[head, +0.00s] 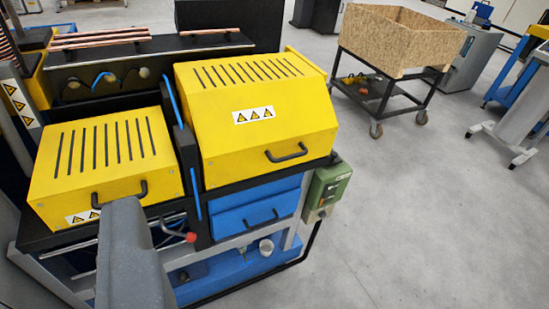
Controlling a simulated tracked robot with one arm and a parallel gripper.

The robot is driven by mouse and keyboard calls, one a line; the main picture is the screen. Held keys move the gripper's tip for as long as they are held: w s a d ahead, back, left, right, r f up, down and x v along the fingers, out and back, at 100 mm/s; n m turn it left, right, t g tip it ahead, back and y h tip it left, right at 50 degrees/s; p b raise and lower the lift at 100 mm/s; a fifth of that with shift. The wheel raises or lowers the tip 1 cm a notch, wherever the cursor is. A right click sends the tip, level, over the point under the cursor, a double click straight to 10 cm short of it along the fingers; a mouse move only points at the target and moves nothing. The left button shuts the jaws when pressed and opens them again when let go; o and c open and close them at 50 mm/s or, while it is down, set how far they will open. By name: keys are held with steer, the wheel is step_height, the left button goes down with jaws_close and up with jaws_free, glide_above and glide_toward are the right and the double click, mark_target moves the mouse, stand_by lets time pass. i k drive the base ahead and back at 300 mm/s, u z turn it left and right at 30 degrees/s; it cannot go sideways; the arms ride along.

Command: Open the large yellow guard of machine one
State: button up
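The large yellow guard (255,100) of the machine is down, covering the right half of the machine top. It has dark slots, a warning label with three triangles, and a black bar handle (287,153) low on its front face. A smaller yellow guard (105,160) is also down on the left, with its own black handle (120,194). My gripper (128,250) shows as a plain grey shape at the lower left, in front of the small guard's lower edge and apart from the large guard's handle. Its fingers cannot be made out.
A green control box (326,188) sits at the machine's right front corner. Blue drawers (255,212) lie below the large guard. Copper tubes (100,40) rest on a rack behind. A wheeled cart with a wooden box (400,40) stands back right. The grey floor at right is clear.

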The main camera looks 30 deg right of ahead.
mark_target(249, 118)
steer(key=u, duration=0.65)
steer(key=k, duration=0.9)
steer(key=z, duration=0.75)
steer(key=i, duration=1.05)
steer(key=u, duration=0.05)
